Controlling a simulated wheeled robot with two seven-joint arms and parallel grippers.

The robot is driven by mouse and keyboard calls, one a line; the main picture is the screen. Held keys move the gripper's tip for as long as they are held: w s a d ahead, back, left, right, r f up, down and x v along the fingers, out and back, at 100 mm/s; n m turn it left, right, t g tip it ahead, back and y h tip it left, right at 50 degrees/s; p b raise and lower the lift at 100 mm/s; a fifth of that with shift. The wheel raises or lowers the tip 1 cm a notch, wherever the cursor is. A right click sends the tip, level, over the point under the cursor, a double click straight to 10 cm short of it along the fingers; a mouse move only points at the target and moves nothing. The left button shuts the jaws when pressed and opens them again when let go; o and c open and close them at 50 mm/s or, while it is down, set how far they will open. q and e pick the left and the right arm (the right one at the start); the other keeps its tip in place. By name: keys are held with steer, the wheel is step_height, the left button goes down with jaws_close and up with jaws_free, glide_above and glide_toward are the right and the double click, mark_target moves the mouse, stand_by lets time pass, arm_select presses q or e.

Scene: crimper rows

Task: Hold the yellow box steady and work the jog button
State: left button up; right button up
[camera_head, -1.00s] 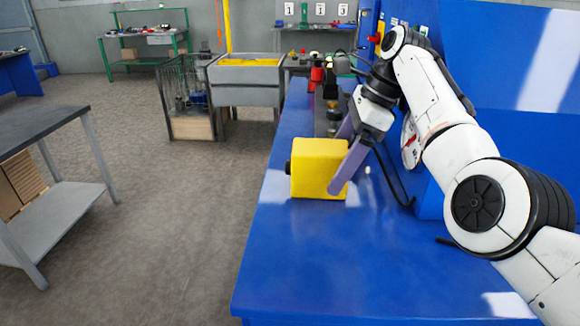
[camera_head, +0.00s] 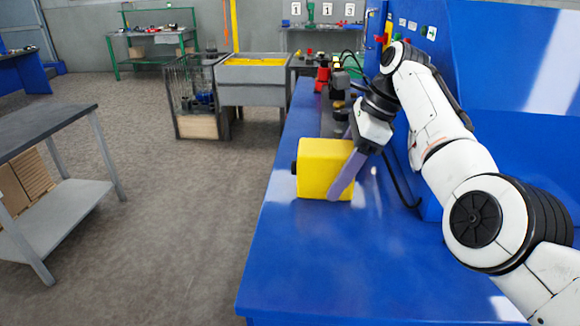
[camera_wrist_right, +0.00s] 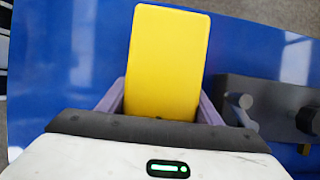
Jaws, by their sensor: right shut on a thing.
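The yellow box (camera_head: 318,168) sits on the blue bench near its left edge. A dark round button (camera_head: 294,167) sticks out of the box's left side. My right gripper (camera_head: 345,168) is shut on the box from the right; its near purple finger lies across the box's near face, and the far finger is mostly hidden. In the right wrist view the yellow box (camera_wrist_right: 166,60) stands between both fingers (camera_wrist_right: 162,100), and the button is not visible there. My left gripper is not in view.
The blue bench (camera_head: 320,265) is clear in front of the box. Dark fixtures and a red item (camera_head: 322,78) stand farther back along it. A blue panel (camera_head: 510,60) rises at the right. A grey table (camera_head: 50,130) stands apart at the left.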

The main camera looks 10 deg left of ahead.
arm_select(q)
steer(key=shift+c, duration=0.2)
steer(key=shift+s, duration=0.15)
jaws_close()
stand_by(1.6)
